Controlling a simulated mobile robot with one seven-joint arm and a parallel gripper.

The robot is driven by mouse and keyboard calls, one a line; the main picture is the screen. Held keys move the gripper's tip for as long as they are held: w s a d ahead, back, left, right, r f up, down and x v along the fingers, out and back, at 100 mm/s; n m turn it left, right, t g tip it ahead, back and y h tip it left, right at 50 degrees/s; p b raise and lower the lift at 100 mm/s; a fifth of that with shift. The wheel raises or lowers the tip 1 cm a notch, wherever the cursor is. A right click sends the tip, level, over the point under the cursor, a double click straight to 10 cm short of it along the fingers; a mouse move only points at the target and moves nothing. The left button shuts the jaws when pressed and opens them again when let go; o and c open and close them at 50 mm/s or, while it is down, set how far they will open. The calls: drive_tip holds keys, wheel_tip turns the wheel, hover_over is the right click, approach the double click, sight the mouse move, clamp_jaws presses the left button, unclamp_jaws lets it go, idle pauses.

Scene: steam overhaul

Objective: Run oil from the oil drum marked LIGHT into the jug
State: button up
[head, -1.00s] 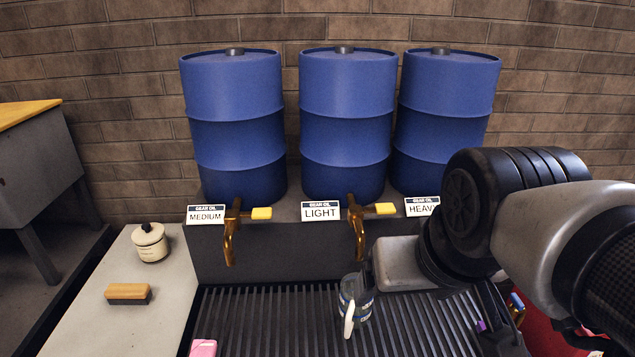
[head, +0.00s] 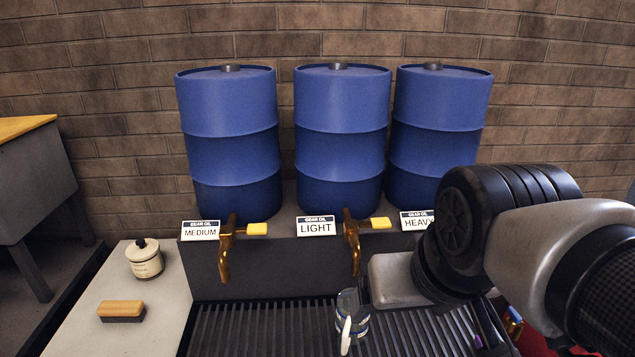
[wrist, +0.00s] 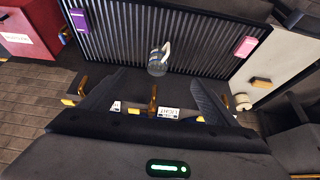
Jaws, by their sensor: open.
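The LIGHT oil drum (head: 341,140) is the middle of three blue drums. Its sign (head: 316,226) stands in front of it. Its brass tap (head: 351,250) with a yellow lever (head: 380,223) hangs over the grating. The clear jug (head: 350,312), with a white handle, stands upright on the grating below and in front of this tap; it also shows in the wrist view (wrist: 155,65). My gripper (wrist: 156,78) is open and empty; its fingers spread either side of the LIGHT tap as seen in the wrist view. My arm comes from the right; the fingers are mostly hidden in the head view.
The MEDIUM drum (head: 231,140) and its tap (head: 225,252) stand left. The HEAVY drum (head: 440,135) stands right, its sign partly behind my arm. A bench at left holds a cream pot (head: 145,260) and a brush (head: 121,310). The grating (head: 250,325) has free room left of the jug.

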idle(0.4)
drive_tip(key=shift+w+r, duration=0.1)
drive_tip(key=c, duration=0.5)
drive_tip(key=shift+g, duration=0.3)
drive_tip(key=w+r, duration=0.1)
drive_tip(key=w, duration=0.1)
drive_tip(key=w+r, duration=0.2)
drive_tip(key=w, duration=0.1)
drive_tip(key=w+d+r, duration=0.1)
drive_tip(key=w+r, duration=0.1)
drive_tip(key=shift+w+p, duration=0.15)
drive_tip(key=shift+p, duration=0.2)
drive_tip(key=c, duration=1.4)
drive_tip(key=w, duration=0.2)
drive_tip(key=w+d+r, duration=0.1)
drive_tip(key=w, duration=0.1)
drive_tip(key=w+r, duration=0.1)
drive_tip(key=w, duration=0.1)
drive_tip(key=shift+w+d+r, duration=0.2)
drive_tip(key=shift+d, duration=0.05)
clamp_jaws()
drive_tip(key=w+d+g, duration=0.1)
drive_tip(key=w+d, duration=0.1)
drive_tip(key=w, duration=0.6)
drive_tip(key=w+d+f+p, duration=0.1)
drive_tip(key=w+d, duration=0.2)
drive_tip(key=w, duration=0.6)
drive_tip(key=shift+w+g, duration=0.2)
drive_tip(key=shift+g, duration=0.2)
